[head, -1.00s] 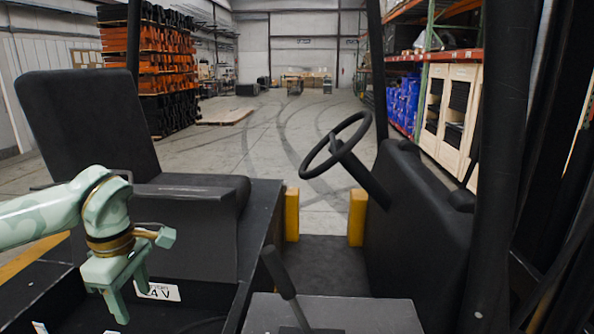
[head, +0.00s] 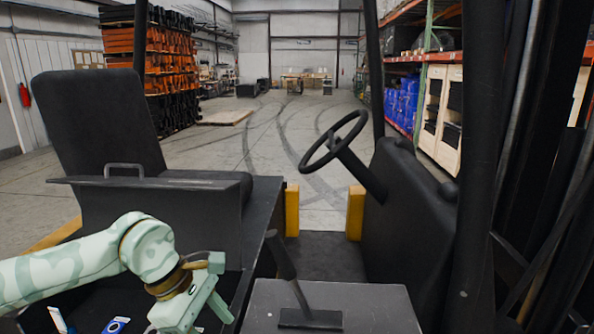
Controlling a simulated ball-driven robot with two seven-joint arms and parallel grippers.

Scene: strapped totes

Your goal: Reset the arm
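My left arm comes in from the left. Its pale green gripper (head: 194,314) points down over the dark compartment beneath the seat, at the lower left. Its fingers look spread apart with nothing seen between them; the lower tips run close to the bottom edge of the picture. A dark panel (head: 205,215) with a grey handle (head: 123,168) stands upright behind the gripper, in front of the black seat (head: 95,120). My gripper is apart from the handle. My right gripper is not in view.
A blue-and-white item (head: 115,325) and a white item (head: 57,320) show low in the compartment. A lever (head: 285,260) stands right of my gripper, with a steering wheel (head: 335,143) beyond. Dark posts (head: 490,150) stand at right. Open floor (head: 270,130) lies behind.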

